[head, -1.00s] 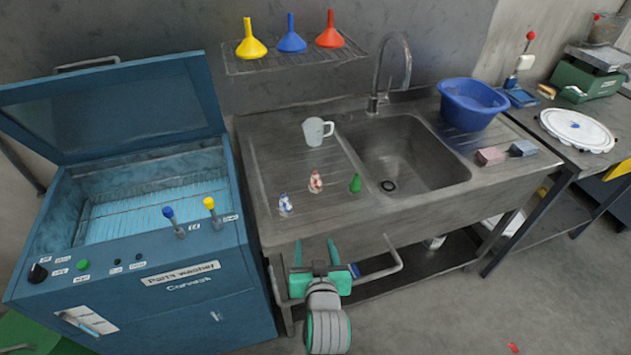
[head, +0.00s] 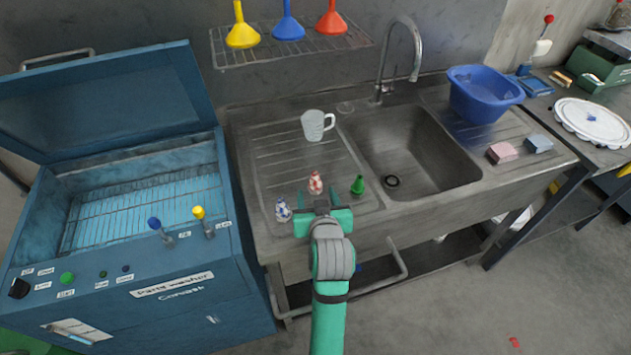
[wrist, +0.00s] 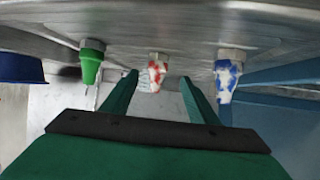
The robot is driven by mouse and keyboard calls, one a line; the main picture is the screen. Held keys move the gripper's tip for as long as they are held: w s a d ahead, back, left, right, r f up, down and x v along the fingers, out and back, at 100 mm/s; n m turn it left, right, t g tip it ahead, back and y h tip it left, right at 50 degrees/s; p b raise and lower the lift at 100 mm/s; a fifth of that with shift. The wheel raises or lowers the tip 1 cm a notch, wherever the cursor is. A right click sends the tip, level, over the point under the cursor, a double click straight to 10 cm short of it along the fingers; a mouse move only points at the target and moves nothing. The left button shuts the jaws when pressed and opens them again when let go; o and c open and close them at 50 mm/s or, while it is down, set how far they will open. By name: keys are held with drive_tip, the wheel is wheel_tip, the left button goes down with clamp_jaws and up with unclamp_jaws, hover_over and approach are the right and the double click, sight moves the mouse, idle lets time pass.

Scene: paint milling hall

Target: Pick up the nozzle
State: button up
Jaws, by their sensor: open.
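Three small nozzle-like pieces stand in a row near the front of the sink's drainboard. One is white with blue patches (head: 283,210), one is white with red patches (head: 315,183), and one is green (head: 358,185). My gripper (head: 321,198) is open and empty at the front edge of the drainboard, just in front of the red-and-white piece. In the wrist view, the red-and-white piece (wrist: 157,72) shows between the open fingers, near their tips. The green piece (wrist: 91,64) is outside the left finger, and the blue-and-white piece (wrist: 227,78) is outside the right one.
A white mug (head: 314,125) stands behind the pieces on the drainboard. The sink basin (head: 425,160) is to the right, with a tap and a blue tub (head: 483,95). The blue parts washer (head: 150,300) stands close on the left. Funnels hang on a wire rack (head: 295,48) above.

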sight(316, 186)
drive_tip(key=x, duration=0.7)
drive_tip(key=shift+w+d, duration=0.2)
drive_tip(key=shift+d, duration=0.05)
drive_tip(key=shift+w+a+f, duration=0.15)
drive_tip(key=shift+w, duration=0.15)
drive_tip(key=shift+c, duration=0.2)
drive_tip(key=c, duration=1.1)
drive_tip(key=shift+s, duration=0.1)
